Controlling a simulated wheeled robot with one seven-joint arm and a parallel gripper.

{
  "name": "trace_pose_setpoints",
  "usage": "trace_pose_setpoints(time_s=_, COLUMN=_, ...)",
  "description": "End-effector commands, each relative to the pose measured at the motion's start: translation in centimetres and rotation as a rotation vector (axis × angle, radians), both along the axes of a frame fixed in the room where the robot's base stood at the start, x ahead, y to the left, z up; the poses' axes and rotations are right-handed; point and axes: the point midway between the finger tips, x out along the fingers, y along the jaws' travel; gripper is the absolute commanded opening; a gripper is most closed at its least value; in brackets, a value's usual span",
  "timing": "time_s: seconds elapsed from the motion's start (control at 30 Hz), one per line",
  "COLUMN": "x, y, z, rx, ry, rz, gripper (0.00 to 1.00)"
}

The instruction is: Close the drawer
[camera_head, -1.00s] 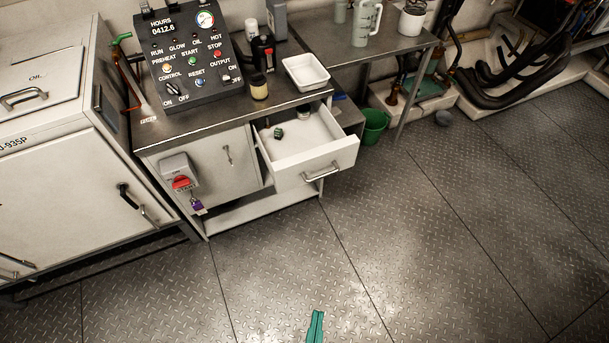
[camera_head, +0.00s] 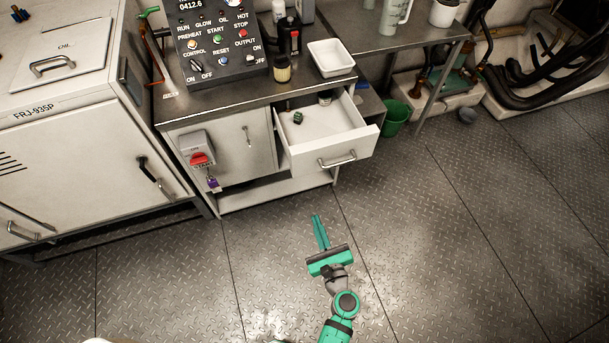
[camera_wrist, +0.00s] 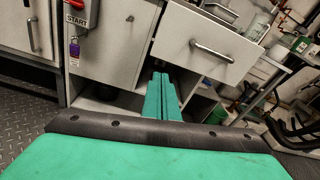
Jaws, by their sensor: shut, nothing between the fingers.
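The white drawer (camera_head: 334,138) stands pulled out from the right side of the grey cabinet (camera_head: 222,146) in the head view. Its bar handle (camera_head: 338,160) is on the front panel, and a small dark green item (camera_head: 298,117) and a jar-like item lie inside. My green gripper (camera_head: 317,217) is over the floor in front of the cabinet, apart from the drawer and below its front. In the wrist view my gripper fingers (camera_wrist: 162,77) are together and empty, pointing toward the cabinet. The drawer front (camera_wrist: 204,44) is above and right of them, with its handle (camera_wrist: 212,51) showing.
A white tray (camera_head: 331,58) and control panel (camera_head: 218,50) stand on top. A green bucket (camera_head: 395,117) is right of the drawer. The floor in front is clear.

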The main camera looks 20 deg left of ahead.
Motion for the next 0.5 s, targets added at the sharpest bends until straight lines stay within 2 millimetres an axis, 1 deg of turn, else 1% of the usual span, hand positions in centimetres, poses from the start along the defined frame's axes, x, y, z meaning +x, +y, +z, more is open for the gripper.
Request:
trace_pose_setpoints(time_s=0.03, x=1.1, y=0.2, z=0.9, rx=0.079, ry=0.002, rz=0.009, gripper=0.00)
trace_pose_setpoints(time_s=0.07, x=1.6, y=0.3, z=1.3, rx=0.123, ry=0.005, rz=0.015, gripper=0.00)
trace_pose_setpoints(time_s=0.1, x=2.1, y=0.4, z=1.9, rx=0.170, ry=0.009, rz=0.021, gripper=0.00)
trace_pose_setpoints(time_s=0.2, x=2.8, y=0.5, z=2.6, rx=0.241, ry=0.015, rz=0.033, gripper=0.00)
trace_pose_setpoints(time_s=0.37, x=3.8, y=1.1, z=3.0, rx=0.263, ry=0.014, rz=0.038, gripper=0.00)
trace_pose_setpoints(time_s=0.5, x=5.5, y=2.3, z=2.9, rx=0.261, ry=0.015, rz=0.037, gripper=0.00)
